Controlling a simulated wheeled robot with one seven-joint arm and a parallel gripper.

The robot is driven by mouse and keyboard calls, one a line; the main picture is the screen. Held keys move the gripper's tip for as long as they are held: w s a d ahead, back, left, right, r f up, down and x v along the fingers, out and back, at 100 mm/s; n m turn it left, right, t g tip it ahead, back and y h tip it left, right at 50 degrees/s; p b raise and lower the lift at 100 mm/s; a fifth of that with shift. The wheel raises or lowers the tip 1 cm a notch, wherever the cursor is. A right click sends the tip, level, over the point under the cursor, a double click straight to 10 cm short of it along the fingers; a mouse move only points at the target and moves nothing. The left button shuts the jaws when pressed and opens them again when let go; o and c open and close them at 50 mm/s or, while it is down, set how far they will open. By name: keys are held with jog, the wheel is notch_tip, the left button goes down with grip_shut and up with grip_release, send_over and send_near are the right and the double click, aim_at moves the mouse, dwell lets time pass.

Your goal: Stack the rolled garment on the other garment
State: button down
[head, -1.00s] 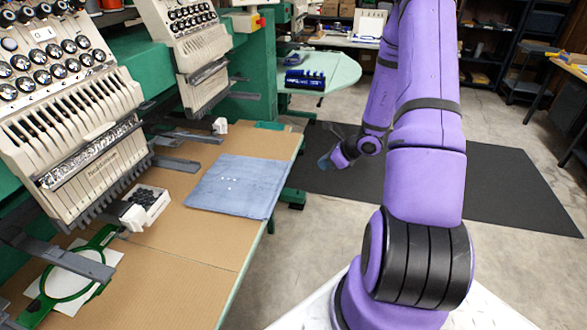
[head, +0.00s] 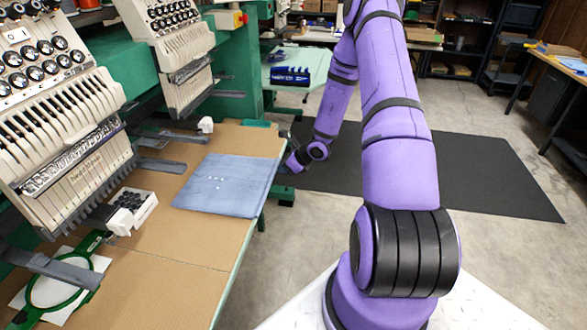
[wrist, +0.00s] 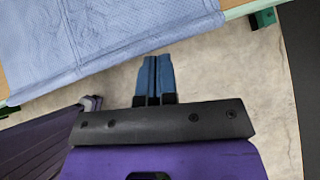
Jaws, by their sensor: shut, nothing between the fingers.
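A flat, folded light-blue garment (head: 228,184) with several small white dots lies on the brown worktop near its right edge. Its quilted cloth also fills the upper left of the wrist view (wrist: 110,35). My gripper (wrist: 155,60) has blue fingers, pressed together and empty, pointing toward the garment. They are over the floor just outside the table edge, apart from the cloth in the picture. In the head view the gripper is small and dark beside the right table edge. I cannot make out a separate rolled garment in these frames.
Embroidery machine heads (head: 60,120) overhang the worktop (head: 190,245) on the left. A white box of black pieces (head: 132,208) and a green hoop (head: 60,285) lie there. A blue rack (head: 290,76) stands on a farther table. A dark mat (head: 460,175) covers open floor.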

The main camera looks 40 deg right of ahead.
jog(key=shift+w+a, duration=0.2)
jog(key=shift+w, duration=0.1)
jog(key=shift+w+a, duration=0.25)
jog(key=shift+w, duration=0.2)
jog(key=shift+w+a, duration=0.2)
jog(key=shift+w, duration=0.25)
